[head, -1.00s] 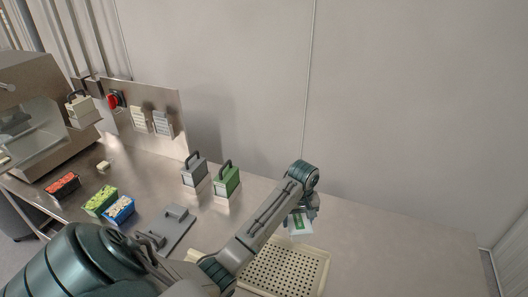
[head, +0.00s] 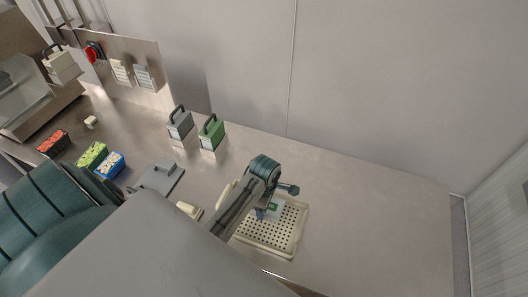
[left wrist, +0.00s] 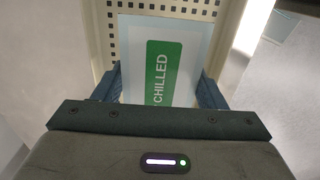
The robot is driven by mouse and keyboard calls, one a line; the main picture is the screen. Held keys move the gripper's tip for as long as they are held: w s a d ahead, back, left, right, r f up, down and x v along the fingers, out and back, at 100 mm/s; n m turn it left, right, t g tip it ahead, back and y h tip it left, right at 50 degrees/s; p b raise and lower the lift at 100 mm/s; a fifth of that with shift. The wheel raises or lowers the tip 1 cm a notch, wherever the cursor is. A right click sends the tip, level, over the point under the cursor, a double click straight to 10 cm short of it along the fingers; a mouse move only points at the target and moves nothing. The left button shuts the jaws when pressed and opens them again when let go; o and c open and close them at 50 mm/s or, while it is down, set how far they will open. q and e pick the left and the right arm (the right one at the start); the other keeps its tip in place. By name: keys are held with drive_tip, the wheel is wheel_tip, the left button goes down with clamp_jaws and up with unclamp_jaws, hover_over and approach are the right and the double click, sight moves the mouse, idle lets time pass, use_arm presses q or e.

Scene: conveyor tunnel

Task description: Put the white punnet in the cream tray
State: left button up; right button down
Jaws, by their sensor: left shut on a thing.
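The white punnet (left wrist: 190,45), with a green CHILLED label, is held between the fingers of my left gripper (left wrist: 160,88). In the head view the punnet (head: 274,207) shows just below my left wrist, in front of the tray's holes. The cream tray (head: 299,229) is a shallow perforated tray on the steel bench, partly hidden by my left arm. Its edge and holes also show behind the punnet in the left wrist view. I cannot tell whether the punnet touches the tray floor. My right gripper is not in view.
Grey (head: 180,125) and green (head: 211,134) handled blocks stand at the back. A grey handled plate (head: 158,178) and red, green and blue punnets (head: 109,166) lie left. A machine stands far left. The bench right of the tray is clear; the wall is behind.

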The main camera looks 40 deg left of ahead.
use_arm(q)
drive_tip(key=shift+w+f, duration=0.15)
drive_tip(key=shift+f, duration=0.7)
wheel_tip(320, 180, down, 3)
drive_tip(key=shift+f+p, duration=0.15)
drive_tip(key=shift+p, duration=0.5)
drive_tip(key=shift+f, duration=0.2)
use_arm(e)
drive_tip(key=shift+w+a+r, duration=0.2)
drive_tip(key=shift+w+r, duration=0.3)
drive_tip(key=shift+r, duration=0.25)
use_arm(q)
drive_tip(key=o, duration=1.4)
drive_tip(key=shift+f, duration=0.1)
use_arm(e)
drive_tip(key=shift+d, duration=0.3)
